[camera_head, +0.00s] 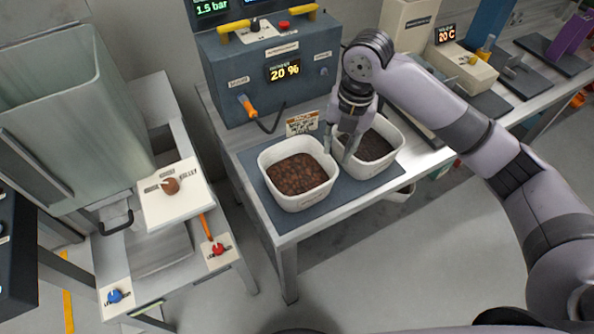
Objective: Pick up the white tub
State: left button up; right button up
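Two white tubs stand side by side on a dark mat (252,160) on the metal table. The left white tub (305,198) holds reddish-brown lumps. The right white tub (374,166) holds darker, finer brown material. My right gripper (338,150) points down at the left side of the right tub. Its fingers are spread, one by the outside of the tub's left wall and one over the inside. I cannot see clearly whether they touch the wall. The gripper hides part of that tub's left and back rim. My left gripper is out of view.
A grey-blue machine (275,75) reading 20 % stands behind the tubs, with a small sign (302,123) in front. Benches with devices (465,70) run right. The floor in front is clear.

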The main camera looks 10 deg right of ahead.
aim_at(331, 169)
jog(key=f, duration=0.4)
jog(key=shift+s+a+p, duration=0.15)
jog(key=shift+a+p, duration=0.05)
jog(key=shift+p, duration=0.1)
jog(key=shift+w+f, duration=0.25)
jog(key=shift+f, duration=0.7)
jog(key=f, duration=0.2)
jog(key=shift+w+a+f+p, duration=0.2)
jog(key=shift+f+p, duration=0.1)
jog(key=shift+f, duration=0.25)
notch_tip(331, 169, down, 4)
jog(key=shift+s+d+f+p, duration=0.15)
jog(key=shift+f+p, duration=0.1)
jog(key=shift+p, duration=0.6)
jog(key=shift+f, duration=0.25)
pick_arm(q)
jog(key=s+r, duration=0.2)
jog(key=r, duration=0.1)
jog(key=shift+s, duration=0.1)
pick_arm(e)
jog(key=shift+c, duration=0.3)
